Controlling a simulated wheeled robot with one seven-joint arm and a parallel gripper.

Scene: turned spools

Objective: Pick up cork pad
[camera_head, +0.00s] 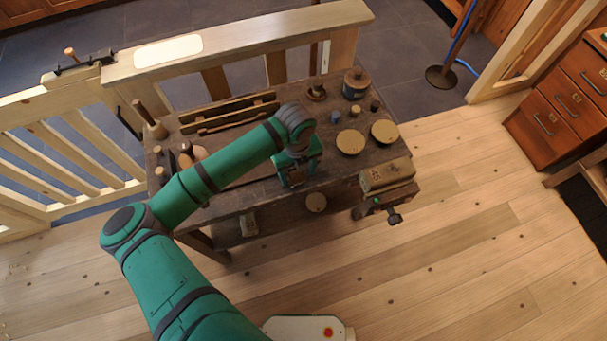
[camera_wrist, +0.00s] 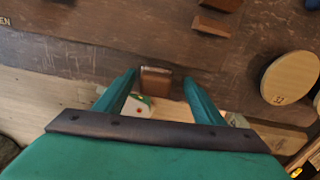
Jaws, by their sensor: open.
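My gripper (camera_wrist: 159,78) is open, its two green fingers apart at the front edge of the dark workbench (camera_wrist: 90,50). A small brown block (camera_wrist: 155,83) with a pale upper edge shows between the fingers in the wrist view. It may be the cork pad, but I cannot tell for sure. I see no grip on it. In the head view my gripper (camera_head: 292,180) is over the bench's near edge and hides what lies beneath it. Two round tan discs (camera_head: 350,142) (camera_head: 384,131) lie on the bench to its right.
A marked disc (camera_wrist: 291,78) and brown wood pieces (camera_wrist: 213,22) lie on the bench in the wrist view. A long wooden rack (camera_head: 228,112), a lidded pot (camera_head: 356,83) and a yellowish box (camera_head: 386,175) stand around the bench top. A vise (camera_head: 388,202) juts from the front right.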

